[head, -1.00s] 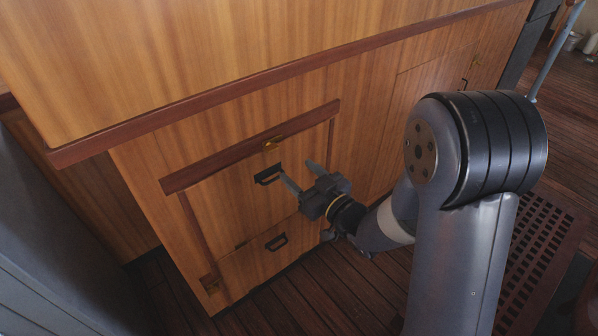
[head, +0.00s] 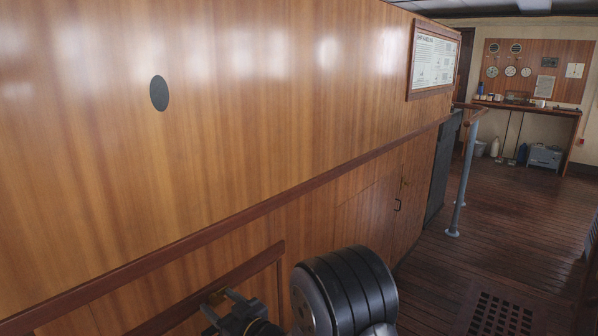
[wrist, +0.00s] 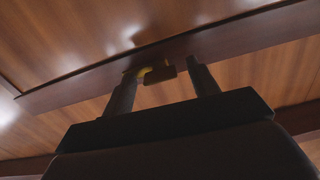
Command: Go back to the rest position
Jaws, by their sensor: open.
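My gripper (head: 232,304) is at the bottom of the head view, close to the wooden cabinet front (head: 300,228). In the wrist view my gripper (wrist: 160,88) shows two dark fingers spread apart with nothing held between them. A small brass catch (wrist: 158,73) on a dark wooden rail (wrist: 95,78) shows beyond the gap between the fingertips. I cannot tell whether the fingers touch the rail. The drawers below are out of the head view.
A long wooden rail (head: 250,212) runs along the panelled wall. A grey post (head: 466,175) stands on the plank floor at the right, near a floor grating (head: 500,315). A desk (head: 530,106) stands at the back.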

